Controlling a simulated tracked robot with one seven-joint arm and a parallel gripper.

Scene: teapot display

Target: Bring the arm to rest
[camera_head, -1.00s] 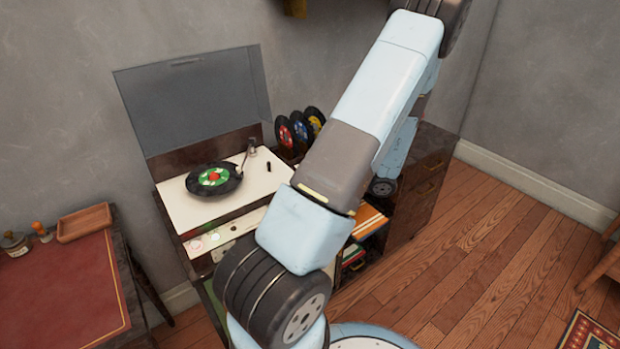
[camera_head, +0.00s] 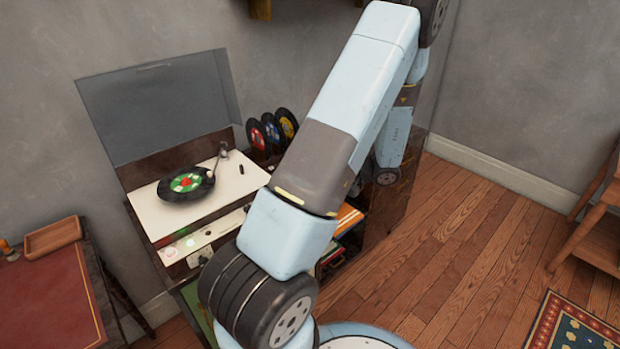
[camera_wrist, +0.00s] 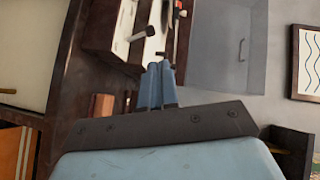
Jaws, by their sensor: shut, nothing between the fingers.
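My arm rises across the middle of the body camera view, bent, with its far end near the top edge. My gripper (camera_wrist: 157,84) shows in the wrist view as two blue fingers close together, with nothing between them. It does not show clearly in the body camera view. Beyond the fingertips in the wrist view is the record cabinet, seen turned on its side. The gripper looks apart from it, though the exact distance cannot be told.
A record player (camera_head: 150,214) with a raised lid (camera_head: 160,110) holds a record (camera_head: 186,185). Several records stand in a rack (camera_head: 272,130) beside it. A red-topped desk (camera_head: 50,305) is at left. A wooden chair (camera_head: 590,230) and rug (camera_head: 575,335) are at right. Open floor (camera_head: 470,250) lies between.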

